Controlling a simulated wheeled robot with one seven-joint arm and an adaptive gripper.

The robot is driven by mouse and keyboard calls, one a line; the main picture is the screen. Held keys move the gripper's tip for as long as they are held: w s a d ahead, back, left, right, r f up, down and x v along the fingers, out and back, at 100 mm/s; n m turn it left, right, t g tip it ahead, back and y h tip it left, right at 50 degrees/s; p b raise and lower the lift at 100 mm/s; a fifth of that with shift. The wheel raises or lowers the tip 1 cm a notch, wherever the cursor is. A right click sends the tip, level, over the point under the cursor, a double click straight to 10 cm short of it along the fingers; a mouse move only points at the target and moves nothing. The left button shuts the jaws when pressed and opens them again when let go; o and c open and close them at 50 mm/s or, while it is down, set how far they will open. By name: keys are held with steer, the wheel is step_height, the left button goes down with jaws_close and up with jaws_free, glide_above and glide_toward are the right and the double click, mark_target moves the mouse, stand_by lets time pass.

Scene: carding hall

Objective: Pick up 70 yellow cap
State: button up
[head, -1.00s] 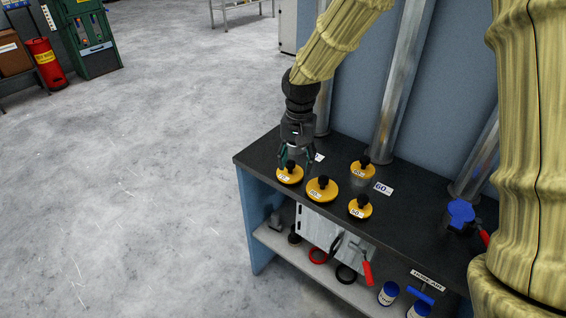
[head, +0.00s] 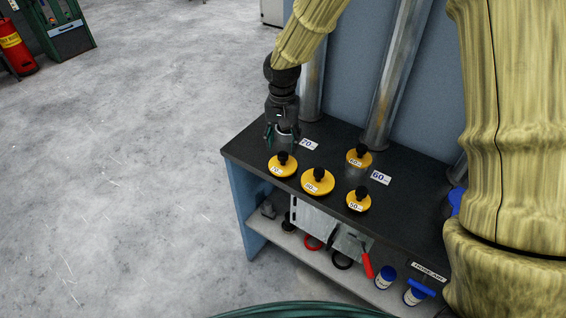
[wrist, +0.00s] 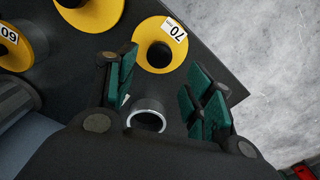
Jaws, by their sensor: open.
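The 70 yellow cap (head: 291,170) is a round yellow disc with a black knob and a white label. It sits at the left end of the dark bench top, and it also shows at the top middle of the wrist view (wrist: 150,34). My gripper (head: 282,139) is open and empty, just behind the cap in the head view. In the wrist view the fingers (wrist: 163,90) are spread on either side of an open metal pipe stub (wrist: 147,119). The cap lies beyond the fingertips, and its knob is not between them.
Other yellow caps stand nearby: one in the middle front (head: 317,188), the 50 cap (head: 358,206) and the 60 cap (head: 366,158), which sits on a stub. A 70 card (head: 308,145) and a 60 card (head: 380,177) lie behind. Metal pipes (head: 385,110) rise at the back.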

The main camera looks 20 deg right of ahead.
mark_target(283, 154)
steer(key=shift+s+f+p, duration=0.3)
steer(key=shift+f, duration=0.2)
steer(key=shift+s+f+p, duration=0.15)
steer(key=shift+f+p, duration=0.2)
steer(key=shift+f, duration=0.7)
steer(key=shift+s+f+p, duration=0.1)
steer(key=shift+f+p, duration=0.2)
steer(key=shift+f, duration=0.75)
jaws_close()
